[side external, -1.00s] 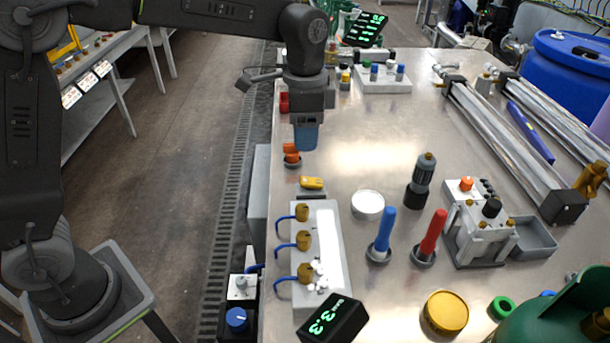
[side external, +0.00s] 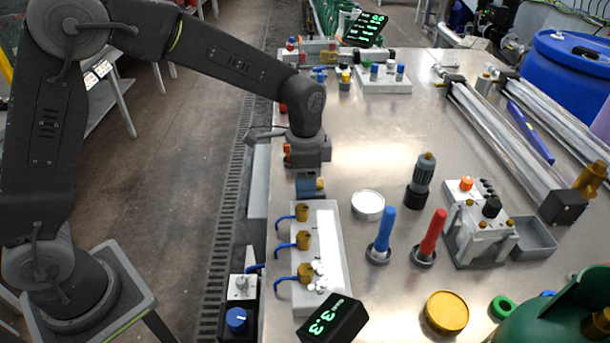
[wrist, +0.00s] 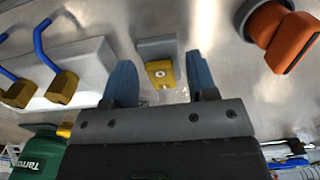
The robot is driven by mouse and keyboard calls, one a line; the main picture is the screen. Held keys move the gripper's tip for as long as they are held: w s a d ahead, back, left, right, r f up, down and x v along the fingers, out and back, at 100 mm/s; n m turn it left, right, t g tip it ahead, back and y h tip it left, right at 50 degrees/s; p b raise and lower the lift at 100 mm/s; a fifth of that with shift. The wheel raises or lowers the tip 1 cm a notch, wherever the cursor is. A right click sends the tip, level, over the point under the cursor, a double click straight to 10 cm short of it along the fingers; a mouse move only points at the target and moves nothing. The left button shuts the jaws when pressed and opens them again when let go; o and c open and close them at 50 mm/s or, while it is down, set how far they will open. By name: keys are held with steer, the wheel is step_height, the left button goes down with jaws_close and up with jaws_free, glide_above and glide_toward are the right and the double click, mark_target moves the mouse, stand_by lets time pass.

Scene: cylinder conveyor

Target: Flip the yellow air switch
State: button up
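The yellow air switch (wrist: 160,74) sits on a small grey block (wrist: 157,46) on the metal table. In the wrist view it lies between the blue fingertips of my gripper (wrist: 160,62), with a gap on both sides. In the side view my gripper (side external: 307,186) is directly over the switch and hides most of it. Only a bit of yellow (side external: 320,184) shows at its right edge. The fingers are apart and hold nothing. The exact height of the fingertips over the table is hard to tell.
A white manifold (side external: 335,245) with brass fittings and blue hoses stands just in front of the switch. An orange knob (wrist: 292,42) is close by in the wrist view. A round white lid (side external: 367,204) and a blue-handled tool (side external: 384,232) stand to the right.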

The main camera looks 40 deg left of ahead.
steer(key=c, duration=0.9)
steer(key=shift+o, duration=0.2)
steer(key=shift+t+h, duration=0.4)
steer(key=o, duration=0.9)
steer(key=shift+r, duration=0.1)
steer(key=r, duration=0.9)
steer(key=s+a+r, duration=0.1)
steer(key=r, duration=0.3)
steer(key=shift+s+a+r, duration=0.1)
steer(key=shift+r, duration=0.15)
